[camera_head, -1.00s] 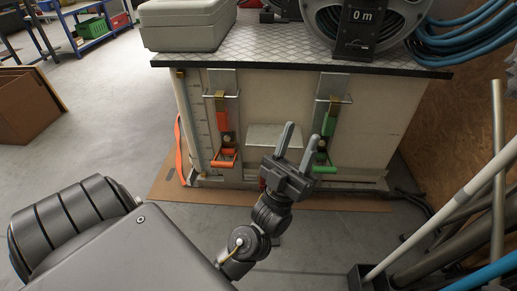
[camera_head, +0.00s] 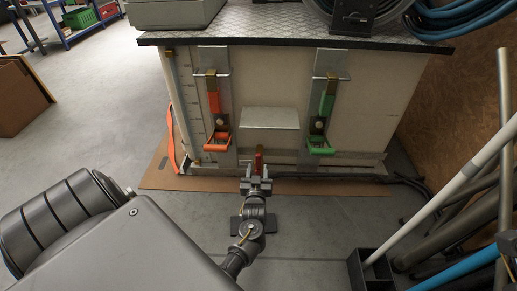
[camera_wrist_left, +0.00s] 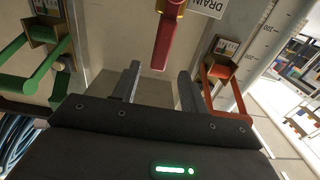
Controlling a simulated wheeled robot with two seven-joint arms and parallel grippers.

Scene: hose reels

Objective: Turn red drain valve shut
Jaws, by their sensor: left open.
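The red drain valve handle (camera_head: 258,160) is low on the front of the pale tank, near its middle. In the left wrist view the red handle (camera_wrist_left: 165,42) hangs from a brass fitting (camera_wrist_left: 172,7) beside a DRAIN label (camera_wrist_left: 208,5). My left gripper (camera_head: 257,174) is just in front of the valve in the head view. In the wrist view the two fingers of my left gripper (camera_wrist_left: 158,82) are apart, with the handle's end beyond and between them. It looks untouched. My right gripper is not in view.
An orange-handled lever (camera_head: 217,142) is left of the valve and a green-handled one (camera_head: 320,146) is right. A blank metal plate (camera_head: 270,118) is above it. Pipes (camera_head: 470,190) stand at the right.

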